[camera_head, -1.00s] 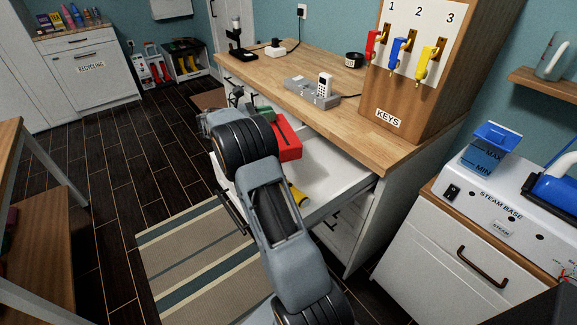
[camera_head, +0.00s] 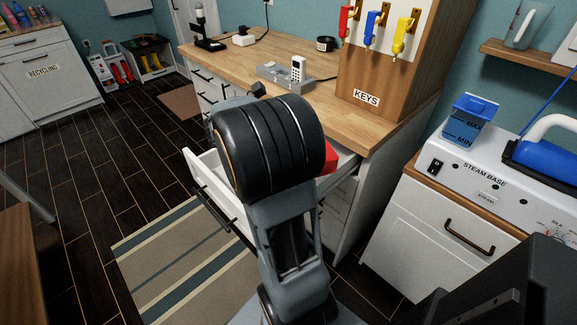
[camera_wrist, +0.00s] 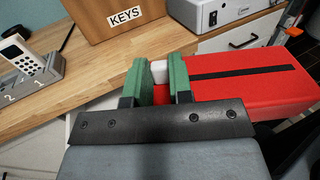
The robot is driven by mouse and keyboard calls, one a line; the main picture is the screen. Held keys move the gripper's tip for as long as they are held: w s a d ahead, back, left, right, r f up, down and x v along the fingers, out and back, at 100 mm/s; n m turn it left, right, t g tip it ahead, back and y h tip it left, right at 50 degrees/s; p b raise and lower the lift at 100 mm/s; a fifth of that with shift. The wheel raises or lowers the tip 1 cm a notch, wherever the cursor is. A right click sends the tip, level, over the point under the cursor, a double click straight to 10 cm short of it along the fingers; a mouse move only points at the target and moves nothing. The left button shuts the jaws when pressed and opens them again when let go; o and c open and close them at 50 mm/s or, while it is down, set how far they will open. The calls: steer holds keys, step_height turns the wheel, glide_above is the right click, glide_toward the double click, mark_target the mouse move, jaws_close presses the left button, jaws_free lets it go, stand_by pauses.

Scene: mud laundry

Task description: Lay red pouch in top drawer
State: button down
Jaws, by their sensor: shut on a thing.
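The red pouch (camera_wrist: 255,92) is a boxy red case with a black strip along its top. In the wrist view it extends right from the green fingers of my gripper (camera_wrist: 159,78), which are shut on its near end around a small whitish part. In the head view only a bit of the pouch (camera_head: 331,157) shows past my arm, by the desk edge at the drawer's right side. The white top drawer (camera_head: 208,182) is pulled out below the wooden desktop. My arm hides most of its inside and the gripper itself in the head view.
The wooden desktop (camera_head: 235,68) carries a phone on a grey dock (camera_head: 285,78) and a key cabinet (camera_head: 375,90). A steam base (camera_head: 480,170) stands on a cabinet at the right. A striped rug (camera_head: 185,255) lies on the floor before the drawer.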

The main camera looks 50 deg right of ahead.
step_height(320, 180, down, 2)
steer(key=shift+s+d, duration=0.1)
steer(key=shift+d, duration=0.05)
steer(key=w+d+f+b, duration=0.2)
steer(key=w+d+f, duration=0.7)
steer(key=f, duration=0.3)
steer(key=shift+w+f, duration=0.3)
steer(key=shift+f, duration=0.1)
steer(key=shift+f, duration=0.6)
steer(key=c, duration=1)
jaws_free()
